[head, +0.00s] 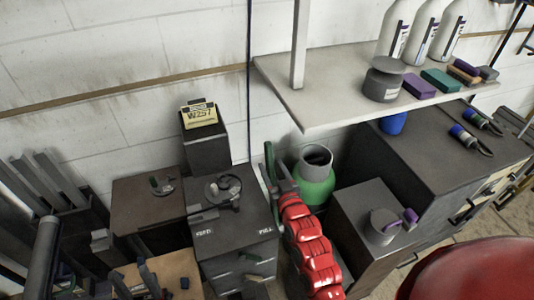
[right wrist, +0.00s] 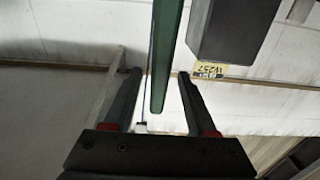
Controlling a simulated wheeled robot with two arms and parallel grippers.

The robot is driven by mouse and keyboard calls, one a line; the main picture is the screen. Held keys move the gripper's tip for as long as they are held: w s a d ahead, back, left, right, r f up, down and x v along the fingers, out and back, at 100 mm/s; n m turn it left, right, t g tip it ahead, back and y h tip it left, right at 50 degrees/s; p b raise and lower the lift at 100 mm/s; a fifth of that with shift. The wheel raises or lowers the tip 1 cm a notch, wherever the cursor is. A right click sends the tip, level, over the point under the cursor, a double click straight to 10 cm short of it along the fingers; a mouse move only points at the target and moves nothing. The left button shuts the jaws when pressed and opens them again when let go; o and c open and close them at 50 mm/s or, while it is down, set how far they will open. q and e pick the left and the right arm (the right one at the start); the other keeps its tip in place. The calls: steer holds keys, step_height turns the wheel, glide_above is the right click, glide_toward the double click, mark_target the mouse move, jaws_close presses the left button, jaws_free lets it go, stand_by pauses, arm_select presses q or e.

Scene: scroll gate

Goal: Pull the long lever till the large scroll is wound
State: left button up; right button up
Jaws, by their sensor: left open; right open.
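A long dark green bar, apparently the lever, hangs in the right wrist view (right wrist: 168,50), its lower end between my right gripper's fingers (right wrist: 158,76). There is a gap on both sides, so the fingers are open around it. In the head view my right gripper (head: 270,168) is above the grey cabinet's right edge, at the end of my red arm. My left gripper (head: 134,268) seems to be at the bottom left, its two dark fingers apart and empty. I cannot make out a large scroll for certain.
A grey cabinet (head: 235,240) marked FULL bears a round dial (head: 222,190). Behind it is a box with a yellow W257 sign (head: 199,115). A green canister (head: 317,180) stands right of my right gripper. A white shelf (head: 310,105) juts out above.

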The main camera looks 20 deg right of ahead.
steer(key=shift+w+a+p, duration=0.1)
steer(key=shift+w+p, duration=0.45)
steer(key=shift+w, duration=1.75)
jaws_close()
